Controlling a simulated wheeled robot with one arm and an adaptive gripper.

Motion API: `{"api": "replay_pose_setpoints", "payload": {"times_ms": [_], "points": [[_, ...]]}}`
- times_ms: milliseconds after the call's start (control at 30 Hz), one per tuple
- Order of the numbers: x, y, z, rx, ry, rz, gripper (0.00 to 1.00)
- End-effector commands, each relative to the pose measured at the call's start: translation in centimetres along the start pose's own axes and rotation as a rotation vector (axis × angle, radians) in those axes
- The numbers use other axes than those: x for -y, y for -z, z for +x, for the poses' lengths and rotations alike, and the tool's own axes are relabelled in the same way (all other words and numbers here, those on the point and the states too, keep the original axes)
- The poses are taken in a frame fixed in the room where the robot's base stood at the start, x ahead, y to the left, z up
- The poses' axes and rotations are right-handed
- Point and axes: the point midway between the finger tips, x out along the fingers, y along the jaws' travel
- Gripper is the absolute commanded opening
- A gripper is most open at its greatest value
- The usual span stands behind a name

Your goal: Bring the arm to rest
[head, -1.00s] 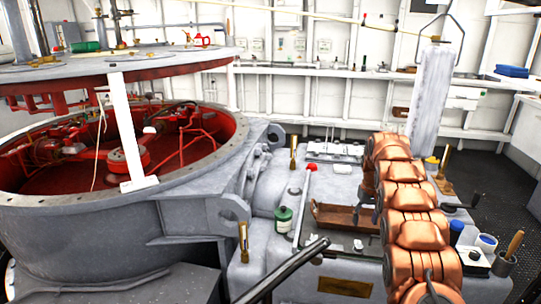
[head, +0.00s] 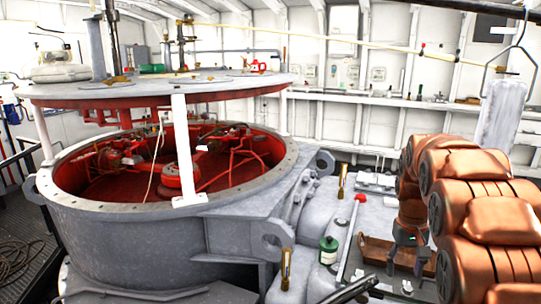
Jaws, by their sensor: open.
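My copper-coloured segmented arm fills the right side of the head view, bent with its far end hanging down. My gripper (head: 406,266) is a dark, small shape at that end. It points down over the brown wooden tray (head: 372,247) on the grey machine top. Its fingers are apart and nothing shows between them. I cannot tell whether the fingertips touch the tray.
A green bottle (head: 328,250) and a red-topped rod (head: 350,236) stand left of the tray. Brass handles (head: 342,181) rise nearby. A large round grey housing (head: 150,240) with a red interior fills the left. A wall bench (head: 390,103) runs behind.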

Motion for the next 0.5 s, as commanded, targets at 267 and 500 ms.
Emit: {"api": "replay_pose_setpoints", "payload": {"times_ms": [267,500], "points": [[3.1,-7.4,-1.4,0.013,0.004,-0.016,0.57],[5.3,-14.0,-1.4,0.03,0.012,-0.037,0.57]]}}
